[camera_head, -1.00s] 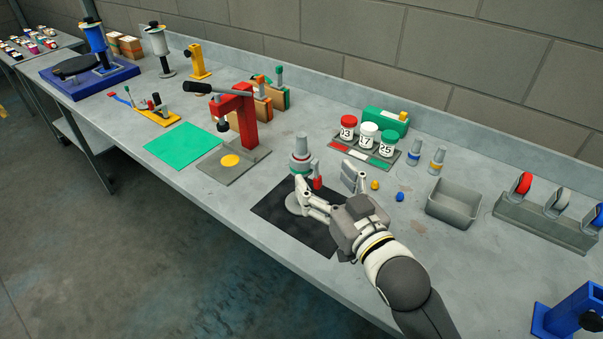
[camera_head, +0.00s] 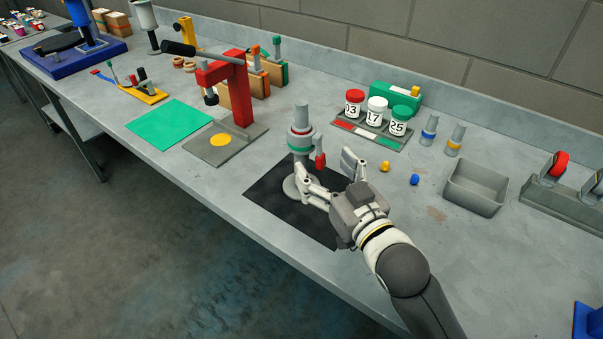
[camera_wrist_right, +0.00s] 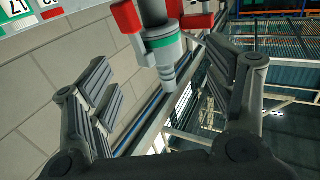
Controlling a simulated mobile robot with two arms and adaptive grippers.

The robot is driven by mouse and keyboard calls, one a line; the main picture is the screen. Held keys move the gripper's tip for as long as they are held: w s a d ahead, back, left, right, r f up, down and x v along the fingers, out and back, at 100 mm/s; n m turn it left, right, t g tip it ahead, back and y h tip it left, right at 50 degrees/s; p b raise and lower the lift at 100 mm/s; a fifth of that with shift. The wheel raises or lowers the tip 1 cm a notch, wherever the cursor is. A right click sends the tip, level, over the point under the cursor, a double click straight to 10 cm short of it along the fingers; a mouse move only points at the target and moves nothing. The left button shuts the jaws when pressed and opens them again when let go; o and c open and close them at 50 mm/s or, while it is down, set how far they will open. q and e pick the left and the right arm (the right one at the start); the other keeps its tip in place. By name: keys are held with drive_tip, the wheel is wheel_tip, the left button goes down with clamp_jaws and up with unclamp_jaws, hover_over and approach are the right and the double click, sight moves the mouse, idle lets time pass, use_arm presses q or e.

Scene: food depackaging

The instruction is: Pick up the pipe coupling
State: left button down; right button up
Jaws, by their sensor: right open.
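In the right wrist view the green-banded fitting (camera_wrist_right: 161,45) shows between the open fingers, apart from both. My left gripper is not in view.
Two grey fittings, one with a blue ring (camera_head: 429,130) and one yellow (camera_head: 455,140), stand right of numbered jars (camera_head: 376,112). A grey bin (camera_head: 474,188) is further right. Small yellow (camera_head: 385,166) and blue (camera_head: 414,180) pieces lie near my gripper. A red press (camera_head: 238,95) stands left.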

sight(308, 146)
drive_tip(key=p+x, duration=0.1)
drive_tip(key=x, duration=0.4)
drive_tip(key=shift+w+a+f, duration=0.1)
drive_tip(key=shift+w+f, duration=0.05)
drive_tip(key=shift+w, duration=0.05)
drive_tip(key=shift+w+a+p, duration=0.15)
drive_tip(key=shift+w+p, duration=0.15)
drive_tip(key=shift+p+x, duration=0.8)
drive_tip(key=shift+x, duration=1.45)
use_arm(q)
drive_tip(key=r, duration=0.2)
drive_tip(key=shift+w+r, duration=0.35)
use_arm(e)
drive_tip(key=shift+c, duration=0.4)
clamp_jaws()
drive_tip(key=shift+r, duration=0.25)
